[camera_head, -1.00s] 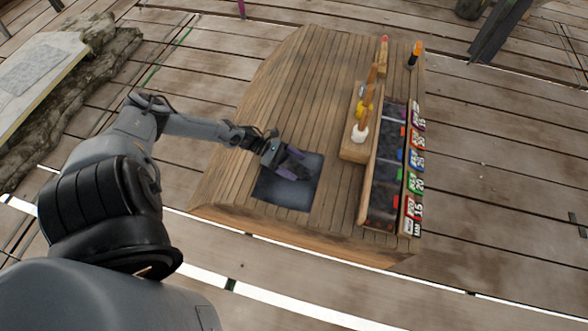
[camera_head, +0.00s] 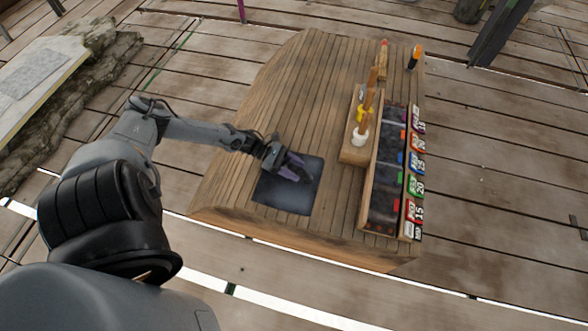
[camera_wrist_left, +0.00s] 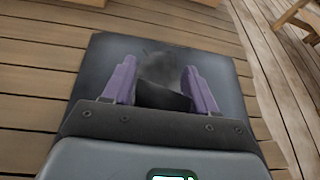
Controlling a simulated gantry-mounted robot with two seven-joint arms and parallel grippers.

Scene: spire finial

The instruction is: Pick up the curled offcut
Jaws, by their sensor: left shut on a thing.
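My left gripper (camera_head: 299,171) is over the upper part of a dark square mat (camera_head: 287,198) on the wooden bench. In the left wrist view its two purple fingers (camera_wrist_left: 160,72) stand on either side of a dark grey curled piece, the curled offcut (camera_wrist_left: 162,92). The gripper is shut on it. The offcut is close in colour to the mat (camera_wrist_left: 102,55), so its edges are hard to make out. I cannot tell whether it touches the mat. In the head view the offcut cannot be told apart from the fingers and mat. My right gripper is not in view.
Right of the mat, a wooden block (camera_head: 354,148) holds upright tools and a white-based brush (camera_head: 360,136). Beside it is a long divided tray (camera_head: 386,190) with coloured number labels (camera_head: 415,186). An orange-and-black item (camera_head: 414,56) stands at the far corner. The bench left of the mat is clear.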

